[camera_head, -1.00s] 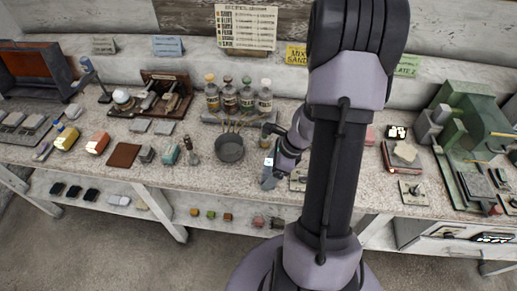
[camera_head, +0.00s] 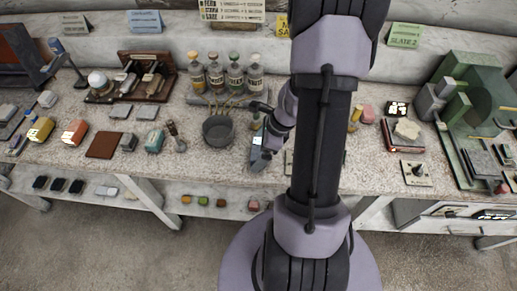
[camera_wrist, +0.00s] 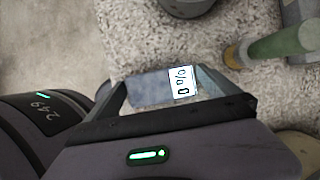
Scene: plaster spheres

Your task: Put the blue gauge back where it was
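The blue gauge (camera_wrist: 150,89) is a blue-grey block with a white display reading 0 %. In the wrist view it sits between the two fingers of my gripper (camera_wrist: 165,90), which appears shut on it. In the head view my gripper (camera_head: 270,145) is low over the bench, right of the dark pot (camera_head: 218,131). The gauge shows there as a small slanted blue-grey shape (camera_head: 258,158) at the gripper's end. I cannot tell whether it touches the bench top.
A green cylinder with a brass end (camera_wrist: 275,45) lies close beside the gauge in the wrist view. Several bottles (camera_head: 235,72) stand behind the pot. A stone on a book (camera_head: 405,130) and a green machine (camera_head: 475,110) are at right. My arm hides the bench's middle.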

